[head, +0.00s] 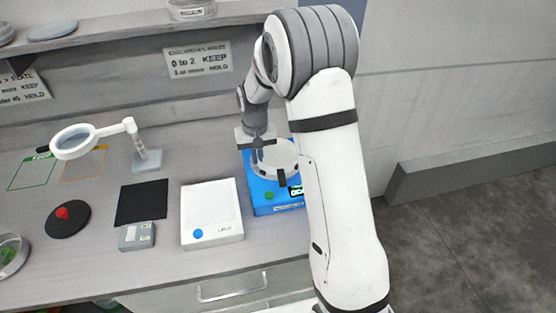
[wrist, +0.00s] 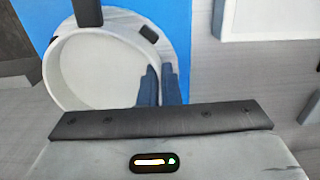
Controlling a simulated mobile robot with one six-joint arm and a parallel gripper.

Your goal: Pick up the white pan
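The white pan (head: 287,152) is a round, shallow dish over the blue scale (head: 262,201) at the back right of the counter. In the wrist view the pan (wrist: 95,75) looks empty and fills the left side. I cannot tell whether the pan still touches the scale's round plate.
Left of the scale are a white light box (head: 208,205), a black square mat (head: 141,203), a magnifier on a stand (head: 150,160) and a black disc with a red knob (head: 67,218). A shelf (head: 140,38) runs along the back. The scale has dark tabs around its plate.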

